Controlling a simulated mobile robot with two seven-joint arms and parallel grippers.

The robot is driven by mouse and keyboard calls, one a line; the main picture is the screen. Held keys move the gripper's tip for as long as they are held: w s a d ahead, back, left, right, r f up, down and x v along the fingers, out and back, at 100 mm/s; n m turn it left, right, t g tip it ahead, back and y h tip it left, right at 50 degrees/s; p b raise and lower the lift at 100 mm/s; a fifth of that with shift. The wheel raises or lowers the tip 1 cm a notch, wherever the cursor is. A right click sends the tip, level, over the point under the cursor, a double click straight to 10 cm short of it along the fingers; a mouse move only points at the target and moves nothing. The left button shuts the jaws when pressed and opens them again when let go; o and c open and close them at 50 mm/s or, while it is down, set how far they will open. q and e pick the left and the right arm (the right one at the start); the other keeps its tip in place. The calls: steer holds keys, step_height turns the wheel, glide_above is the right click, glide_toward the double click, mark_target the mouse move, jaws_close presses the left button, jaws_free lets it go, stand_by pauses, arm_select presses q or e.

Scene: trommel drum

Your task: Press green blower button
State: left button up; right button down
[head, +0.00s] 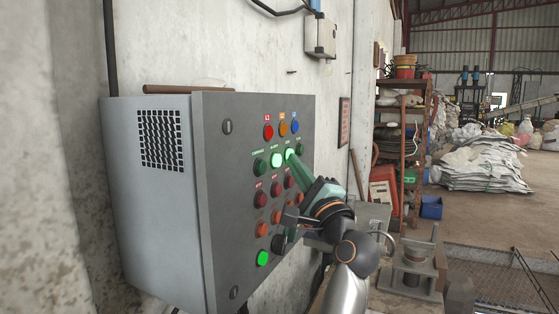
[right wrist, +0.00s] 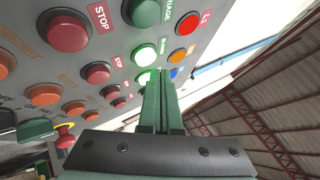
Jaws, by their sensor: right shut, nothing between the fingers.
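A grey control box (head: 250,115) on the wall carries a row of green buttons. A dark green button (head: 259,167) is at the left of the row. A brightly lit green button (head: 276,160) sits to its right, and another lit green one (head: 289,153) is at my right gripper's tip. Contact cannot be told.
Red, orange and blue lamps (head: 282,128) sit above the row. Metal machinery (head: 415,265) stands right of my forearm.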

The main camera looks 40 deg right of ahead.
steer(key=s, duration=0.1)
steer(key=s+d, duration=0.1)
steer(key=s, duration=0.1)
steer(key=s+d, duration=0.1)
steer(key=shift+s+d+p, duration=0.15)
steer(key=shift+s+p, duration=0.05)
steer(key=shift+p, duration=0.2)
stand_by(0.9)
